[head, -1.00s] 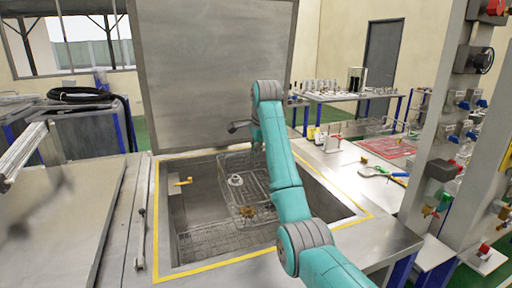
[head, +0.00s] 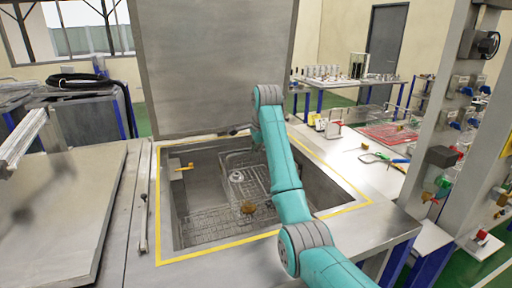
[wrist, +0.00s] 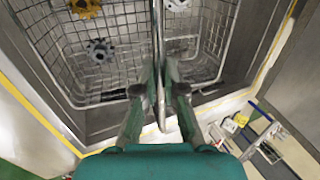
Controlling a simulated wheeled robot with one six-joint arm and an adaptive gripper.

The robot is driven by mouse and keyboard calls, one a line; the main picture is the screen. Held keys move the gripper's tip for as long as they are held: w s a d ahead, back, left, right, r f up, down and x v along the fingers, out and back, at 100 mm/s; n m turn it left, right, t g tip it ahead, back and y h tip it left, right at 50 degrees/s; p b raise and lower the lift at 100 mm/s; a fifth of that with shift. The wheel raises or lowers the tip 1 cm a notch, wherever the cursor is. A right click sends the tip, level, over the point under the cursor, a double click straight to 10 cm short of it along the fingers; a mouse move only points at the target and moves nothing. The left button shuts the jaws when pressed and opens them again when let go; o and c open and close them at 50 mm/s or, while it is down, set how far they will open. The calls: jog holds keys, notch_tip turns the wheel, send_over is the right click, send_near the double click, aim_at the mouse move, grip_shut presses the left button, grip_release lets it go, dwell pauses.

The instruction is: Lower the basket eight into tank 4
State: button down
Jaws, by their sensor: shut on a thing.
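The wire basket (head: 262,172) hangs inside the open tank, its upper part below the yellow-edged tank rim (head: 158,215). A pale gear (head: 236,176) and a brass-coloured gear (head: 248,207) lie in it. In the wrist view the basket (wrist: 120,72) shows a yellow gear (wrist: 84,7), a grey gear (wrist: 99,49) and a white part on both sides of its upright handle (wrist: 158,30). My gripper (wrist: 163,80) is shut on this handle. In the head view my arm hides the fingers and the basket's right side. No number is readable on basket or tank.
The tank's lid (head: 215,65) stands open behind it. A yellow fitting (head: 184,167) sits on the left inner wall. A closed steel cover (head: 60,215) lies to the left. Tools and a red tray (head: 388,134) are on the right bench. A valve column stands farther right.

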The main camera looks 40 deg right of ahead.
aim_at(256, 195)
jog(key=shift+f, duration=7.8)
jog(key=shift+s+f, duration=0.2)
jog(key=shift+f, duration=1.25)
jog(key=c, duration=1.2)
grip_release()
jog(key=shift+w+f, duration=0.1)
jog(key=shift+r, duration=0.45)
jog(key=v, duration=1.1)
jog(key=shift+r, duration=0.2)
